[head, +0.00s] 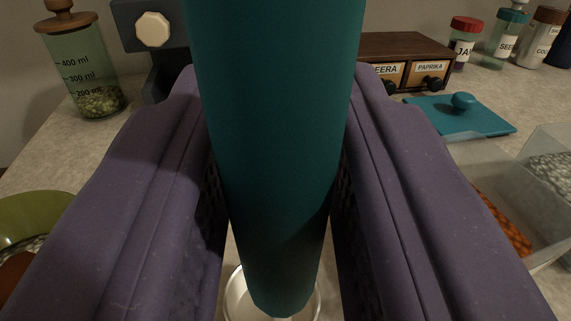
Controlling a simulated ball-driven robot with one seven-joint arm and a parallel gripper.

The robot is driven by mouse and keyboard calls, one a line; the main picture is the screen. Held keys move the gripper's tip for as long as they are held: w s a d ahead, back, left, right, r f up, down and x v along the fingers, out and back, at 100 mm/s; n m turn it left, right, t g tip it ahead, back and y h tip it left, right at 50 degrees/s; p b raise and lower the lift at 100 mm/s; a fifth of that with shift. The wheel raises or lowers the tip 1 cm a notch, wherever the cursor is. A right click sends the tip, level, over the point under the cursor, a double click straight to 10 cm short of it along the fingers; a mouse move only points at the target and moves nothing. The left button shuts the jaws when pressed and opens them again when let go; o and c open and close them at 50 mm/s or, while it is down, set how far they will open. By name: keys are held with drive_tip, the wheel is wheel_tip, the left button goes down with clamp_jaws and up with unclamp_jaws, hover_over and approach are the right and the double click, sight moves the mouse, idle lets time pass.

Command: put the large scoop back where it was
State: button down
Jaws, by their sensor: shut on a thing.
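My gripper (278,215) has two purple fingers. They are shut on a thick teal handle (275,90), which I take to be the large scoop's. The handle runs from the top edge down the middle of the view and narrows toward the bottom. A pale round rim (238,298) shows around its lower end; I cannot tell whether it is the scoop's bowl or a separate dish below. The handle and fingers hide much of the counter behind them.
A measuring jar (95,70) stands back left, beside a dark device with a cream knob (153,30). A green bowl (38,212) is at left. At right are a spice drawer box (405,47), several jars, a teal lid (460,118) and clear bins (545,185).

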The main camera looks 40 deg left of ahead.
drive_tip(key=c, duration=1.3)
unclamp_jaws()
drive_tip(key=shift+f, duration=0.2)
drive_tip(key=o, duration=0.5)
drive_tip(key=shift+r, duration=0.1)
